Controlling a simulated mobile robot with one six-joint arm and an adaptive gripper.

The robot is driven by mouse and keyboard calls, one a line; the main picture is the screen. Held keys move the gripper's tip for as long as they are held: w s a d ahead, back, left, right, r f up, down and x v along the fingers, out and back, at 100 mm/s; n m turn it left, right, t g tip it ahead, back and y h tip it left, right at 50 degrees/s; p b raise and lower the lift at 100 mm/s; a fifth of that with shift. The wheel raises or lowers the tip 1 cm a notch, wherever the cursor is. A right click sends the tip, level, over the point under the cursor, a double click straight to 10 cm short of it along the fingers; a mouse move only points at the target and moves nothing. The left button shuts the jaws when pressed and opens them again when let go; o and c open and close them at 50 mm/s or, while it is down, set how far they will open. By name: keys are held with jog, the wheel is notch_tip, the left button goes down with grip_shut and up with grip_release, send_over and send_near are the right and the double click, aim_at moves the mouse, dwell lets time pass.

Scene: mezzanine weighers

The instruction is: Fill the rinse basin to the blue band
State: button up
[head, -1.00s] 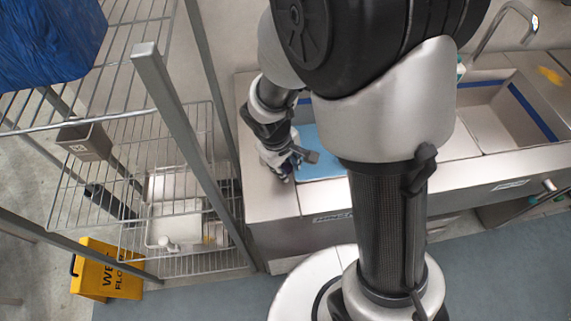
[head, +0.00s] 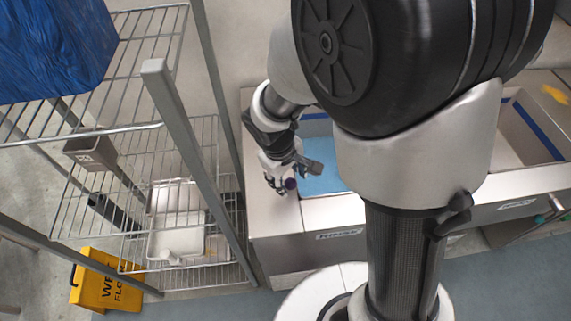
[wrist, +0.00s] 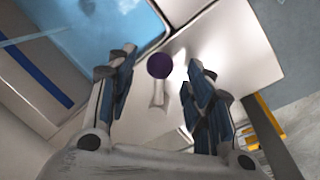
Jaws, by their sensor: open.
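A sink unit has a left basin (head: 321,180) holding light blue water, seen partly behind my arm. A right basin (head: 520,135) has a dark blue band (head: 537,131) on its inner wall and shows no water in its visible part. In the wrist view, a dark blue band (wrist: 38,72) also lines the water-filled basin. A purple ball knob (wrist: 160,65) on a short pale stem stands on the steel counter beside that basin; it also shows in the head view (head: 290,184). My gripper (head: 278,184) is open, its fingers on either side of the knob in the wrist view.
A wire rack (head: 160,90) with steel posts stands left of the sink, holding a blue covered load (head: 50,45) and pale trays (head: 178,235). A yellow wet-floor sign (head: 105,280) stands at lower left.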

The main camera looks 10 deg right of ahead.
notch_tip(320, 180, up, 9)
jog(key=s+a, duration=0.1)
jog(key=shift+a, duration=0.25)
dwell(7.2)
